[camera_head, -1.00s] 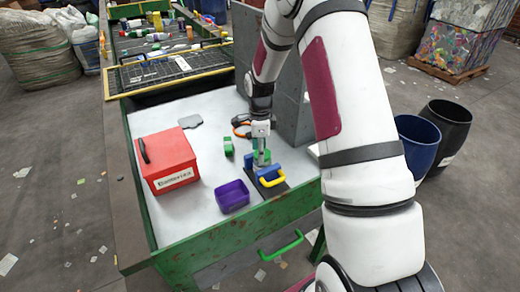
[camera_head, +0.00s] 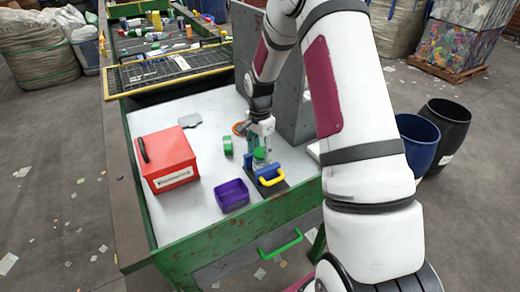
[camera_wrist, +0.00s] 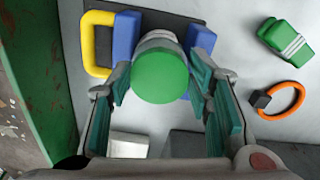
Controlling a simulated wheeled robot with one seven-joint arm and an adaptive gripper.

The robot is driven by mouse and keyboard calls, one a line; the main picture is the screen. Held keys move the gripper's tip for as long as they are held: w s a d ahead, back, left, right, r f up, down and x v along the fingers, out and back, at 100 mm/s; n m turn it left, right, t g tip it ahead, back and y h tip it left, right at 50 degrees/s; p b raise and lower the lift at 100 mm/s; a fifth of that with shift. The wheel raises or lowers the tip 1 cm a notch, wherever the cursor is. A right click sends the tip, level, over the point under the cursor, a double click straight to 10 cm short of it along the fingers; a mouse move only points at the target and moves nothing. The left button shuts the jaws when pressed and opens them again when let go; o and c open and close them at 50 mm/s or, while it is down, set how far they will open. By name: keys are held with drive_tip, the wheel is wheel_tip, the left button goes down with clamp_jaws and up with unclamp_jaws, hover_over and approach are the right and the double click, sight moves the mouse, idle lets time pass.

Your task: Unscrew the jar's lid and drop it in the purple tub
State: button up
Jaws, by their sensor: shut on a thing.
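The jar's round green lid (camera_wrist: 160,76) is between the two fingers of my gripper (camera_wrist: 160,84), which is shut on it. In the head view the lid (camera_head: 259,154) shows between the finger ends of my gripper (camera_head: 260,150). The pale jar (camera_wrist: 158,38) stands between the blue jaws of a clamp (camera_wrist: 126,36) with a yellow handle (camera_wrist: 97,44). The lid hides most of the jar, and I cannot tell whether the two are still joined. The purple tub (camera_head: 236,205) is empty, left of the clamp.
A red box (camera_head: 166,162) stands at the left of the white table. A green striped object (camera_head: 228,146) and an orange ring (camera_wrist: 284,113) lie near the clamp. A grey upright panel (camera_head: 297,110) stands behind my gripper. Bare table lies around the tub.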

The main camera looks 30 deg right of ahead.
sight(259, 152)
drive_tip(key=shift+w+d+r, duration=0.1)
drive_tip(key=shift+w, duration=0.35)
drive_tip(key=n, duration=0.4)
drive_tip(key=shift+n, duration=0.4)
drive_tip(key=o, duration=1.2)
drive_tip(key=shift+w, duration=0.1)
drive_tip(key=shift+s, duration=0.2)
drive_tip(key=shift+r+p, duration=0.55)
drive_tip(key=shift+r, duration=1.9)
